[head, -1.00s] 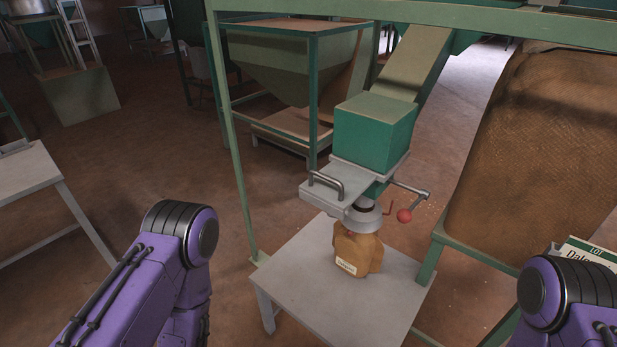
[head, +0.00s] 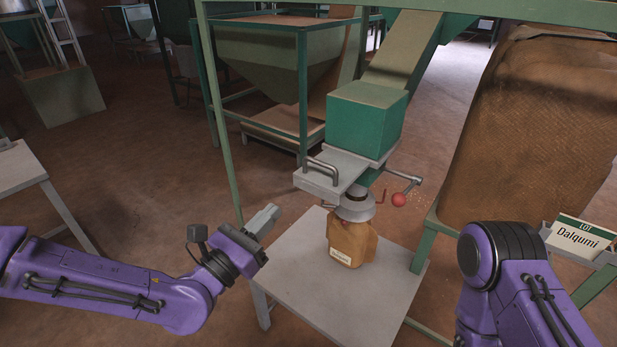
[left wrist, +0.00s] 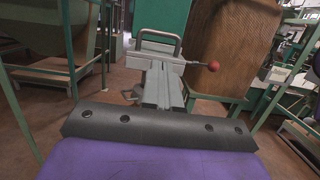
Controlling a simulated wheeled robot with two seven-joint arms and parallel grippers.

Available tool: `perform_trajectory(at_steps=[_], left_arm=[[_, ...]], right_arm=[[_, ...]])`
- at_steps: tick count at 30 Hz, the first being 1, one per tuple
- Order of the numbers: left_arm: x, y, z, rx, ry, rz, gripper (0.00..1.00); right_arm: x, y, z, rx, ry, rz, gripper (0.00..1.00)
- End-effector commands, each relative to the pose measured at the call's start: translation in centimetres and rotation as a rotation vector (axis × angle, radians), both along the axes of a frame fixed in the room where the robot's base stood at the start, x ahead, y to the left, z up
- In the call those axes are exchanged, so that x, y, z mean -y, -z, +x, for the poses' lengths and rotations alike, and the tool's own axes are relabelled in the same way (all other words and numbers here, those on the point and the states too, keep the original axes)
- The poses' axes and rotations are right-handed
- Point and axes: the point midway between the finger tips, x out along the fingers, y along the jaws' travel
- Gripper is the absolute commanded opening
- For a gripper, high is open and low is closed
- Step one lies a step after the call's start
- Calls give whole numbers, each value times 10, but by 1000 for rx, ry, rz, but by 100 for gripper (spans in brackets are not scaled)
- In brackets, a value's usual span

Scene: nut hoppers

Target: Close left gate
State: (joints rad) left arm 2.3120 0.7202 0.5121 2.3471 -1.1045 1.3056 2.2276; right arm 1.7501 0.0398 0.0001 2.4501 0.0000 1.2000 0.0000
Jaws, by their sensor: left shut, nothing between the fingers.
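The left gate is a pale grey sliding plate (head: 325,183) with a bent metal handle (head: 321,166), sticking out to the left below the green box of the chute. The handle also shows in the left wrist view (left wrist: 158,38), beyond my fingers. My left gripper (head: 268,214) is shut and empty, in the air left of and below the handle, apart from it. Its grey fingers point toward the gate and show in the left wrist view (left wrist: 157,90). My right arm shows only its purple links at lower right; its gripper is out of view.
A brown bag (head: 350,242) stands under the spout on a white table (head: 310,272). A crank with a red ball (head: 398,200) sticks out right of the spout. Green frame posts (head: 222,140) stand beside the chute. A large sack (head: 540,130) is at right.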

Motion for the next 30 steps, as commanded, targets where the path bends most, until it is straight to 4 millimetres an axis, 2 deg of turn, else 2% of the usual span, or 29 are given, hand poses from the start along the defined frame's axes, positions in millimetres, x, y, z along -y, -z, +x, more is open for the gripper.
perform_trajectory(at_steps=[4, 18, 24, 30], left_arm=[[14, -6, 17, -2, 4, 1, 0], [70, -24, 93, -4, 3, 3, 0], [79, -26, 106, -5, 0, 1, 0], [79, -25, 108, -5, 0, 1, 0]], right_arm=[[0, -7, 0, 0, 0, 0, 43], [0, -32, 0, 0, 0, 0, 43], [0, -36, 0, 0, 0, 0, 43], [0, -36, 0, 0, 0, 0, 43]])
